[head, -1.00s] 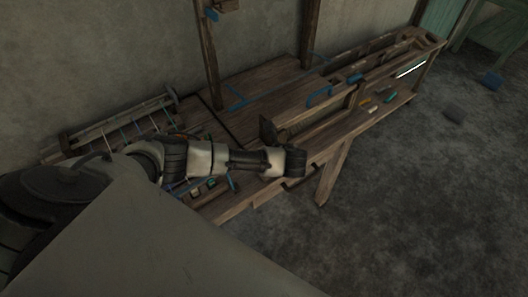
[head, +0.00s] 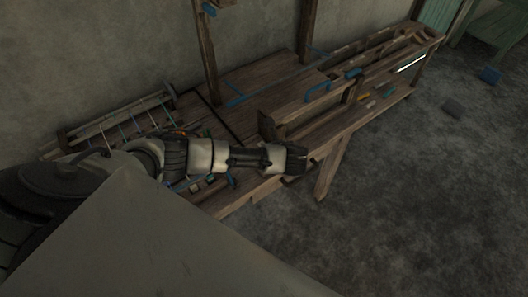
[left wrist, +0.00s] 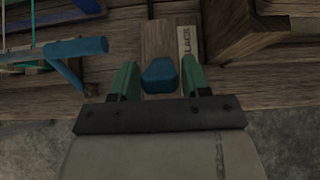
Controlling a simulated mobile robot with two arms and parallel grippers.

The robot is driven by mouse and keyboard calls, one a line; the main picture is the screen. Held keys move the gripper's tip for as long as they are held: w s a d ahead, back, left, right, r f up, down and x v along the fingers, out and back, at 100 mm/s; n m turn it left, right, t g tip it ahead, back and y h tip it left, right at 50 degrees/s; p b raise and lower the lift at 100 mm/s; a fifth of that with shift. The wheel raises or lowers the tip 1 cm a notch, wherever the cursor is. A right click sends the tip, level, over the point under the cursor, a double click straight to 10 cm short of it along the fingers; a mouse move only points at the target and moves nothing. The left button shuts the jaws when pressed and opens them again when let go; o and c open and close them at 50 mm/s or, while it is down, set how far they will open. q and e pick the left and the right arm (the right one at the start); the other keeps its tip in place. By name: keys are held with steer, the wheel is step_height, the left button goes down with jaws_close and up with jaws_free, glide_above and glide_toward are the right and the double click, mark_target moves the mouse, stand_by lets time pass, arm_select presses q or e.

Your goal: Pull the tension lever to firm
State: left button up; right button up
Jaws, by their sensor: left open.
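In the left wrist view, a blue knob (left wrist: 160,77), which looks like the end of the tension lever, stands in front of a wooden block (left wrist: 158,36). A pale label reading "SLACK" (left wrist: 187,47) is on the block, just right of the knob. My left gripper (left wrist: 160,62) is open, with one green finger on each side of the knob and visible gaps between. In the head view, my left arm reaches over the loom's front edge and its hand (head: 288,160) hides the lever. My right gripper is not in view.
A blue bar (left wrist: 60,48) juts out close to the left finger, and a wooden post (left wrist: 232,25) stands to the right. The wooden loom (head: 330,170) runs along the wall, with small coloured items on its shelf. The floor (head: 410,210) in front is mostly clear.

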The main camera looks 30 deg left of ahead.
arm_select(q)
steer(key=v, duration=1)
steer(key=shift+b, duration=0.35)
steer(key=shift+d, duration=0.1)
